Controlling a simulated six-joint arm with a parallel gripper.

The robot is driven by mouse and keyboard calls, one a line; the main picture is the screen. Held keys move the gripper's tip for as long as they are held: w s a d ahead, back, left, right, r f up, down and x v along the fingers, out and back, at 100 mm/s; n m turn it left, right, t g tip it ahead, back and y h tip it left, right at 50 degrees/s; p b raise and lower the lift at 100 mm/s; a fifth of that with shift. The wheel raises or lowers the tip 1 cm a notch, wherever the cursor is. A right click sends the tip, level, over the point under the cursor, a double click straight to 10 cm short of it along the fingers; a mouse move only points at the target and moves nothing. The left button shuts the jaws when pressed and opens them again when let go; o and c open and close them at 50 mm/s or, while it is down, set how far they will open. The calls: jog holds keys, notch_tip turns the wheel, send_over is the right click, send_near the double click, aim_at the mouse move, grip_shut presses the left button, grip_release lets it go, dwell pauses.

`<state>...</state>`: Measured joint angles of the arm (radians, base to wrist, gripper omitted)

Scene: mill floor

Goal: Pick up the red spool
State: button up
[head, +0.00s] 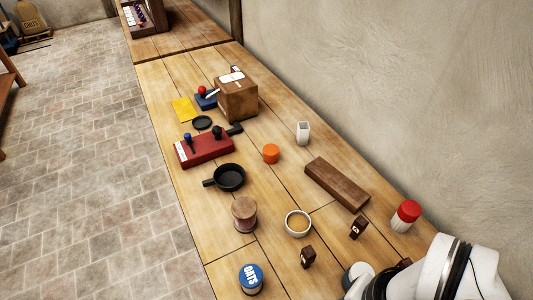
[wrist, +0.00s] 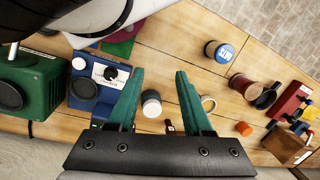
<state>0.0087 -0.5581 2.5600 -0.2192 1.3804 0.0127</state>
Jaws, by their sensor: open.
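The red spool (head: 244,213) stands upright on the wooden bench, with a brownish-red winding and wooden ends. It lies between the black pan and the oats tin in the head view. In the wrist view the spool (wrist: 240,86) is right of my gripper, well beyond the right finger. My gripper (wrist: 160,74) is open, its two green fingers spread apart and empty. The fingers are not visible in the head view, where my white arm fills the bottom right corner.
Near the spool are the black pan (head: 230,177), a bowl (head: 298,223) and the oats tin (head: 251,278). Small dark blocks (head: 308,257), a wooden bar (head: 337,185) and a red-capped jar (head: 405,215) stand further right. A white jar (wrist: 151,104) shows between my fingers.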

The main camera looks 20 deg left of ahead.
jog(key=o, duration=0.8)
jog(key=w+g+h, duration=0.2)
jog(key=w+h, duration=0.2)
jog(key=n+t+h, duration=0.1)
jog(key=t+h, duration=0.2)
jog(key=t, duration=1.2)
send_near(252, 206)
jog(key=x, duration=0.4)
jog(key=a+f+x, duration=0.1)
jog(key=x, duration=0.3)
jog(key=f+x, duration=0.1)
jog(key=x, duration=0.3)
jog(key=shift+a+f, duration=0.25)
